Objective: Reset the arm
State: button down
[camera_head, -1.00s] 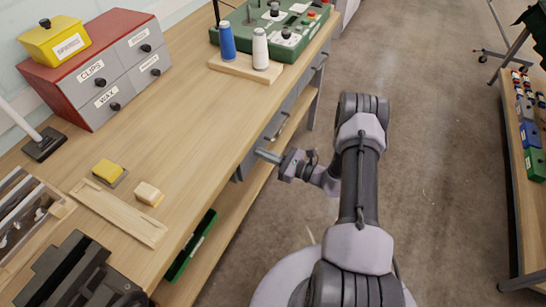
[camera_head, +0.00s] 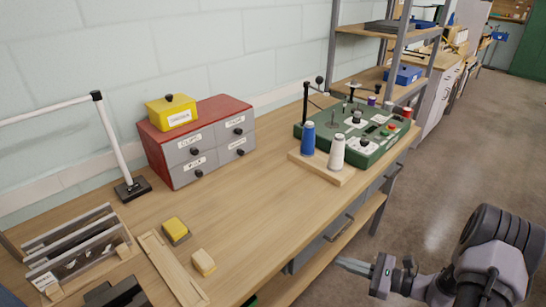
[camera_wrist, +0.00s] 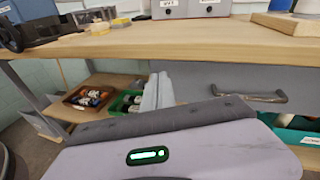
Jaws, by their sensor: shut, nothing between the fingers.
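My gripper (camera_head: 352,265) is at the lower right in the head view, in front of the bench's front edge and apart from the bench (camera_head: 265,200). Its fingers are together and hold nothing. In the wrist view the closed fingers (camera_wrist: 157,92) point forward below the benchtop edge, toward the space by the lower shelf and a drawer handle (camera_wrist: 250,97). My arm is folded at the lower right of the head view, over the floor.
Green (camera_wrist: 125,104) and brown (camera_wrist: 88,97) bins sit below. Floor on the right is clear.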

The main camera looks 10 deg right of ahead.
jog(key=s+a+r+n+g+h, duration=0.25)
jog(key=a+r+n+g, duration=0.2)
jog(key=a+r, duration=0.3)
jog(key=s+a+r+n+g+h, duration=0.1)
jog(key=s+a+r+n+g, duration=0.4)
jog(key=r, duration=0.4)
jog(key=s+a+r+n+t+h, duration=0.3)
jog(key=s+r+n+t+h, duration=0.2)
jog(key=s+r+n+h, duration=0.3)
jog(key=s+r+n, duration=0.1)
jog(key=s+r, duration=0.1)
jog(key=s, duration=0.2)
jog(key=shift+s+a+t, duration=0.2)
jog(key=shift+a+t, duration=0.05)
jog(key=shift+t, duration=0.1)
jog(key=shift+n, duration=0.25)
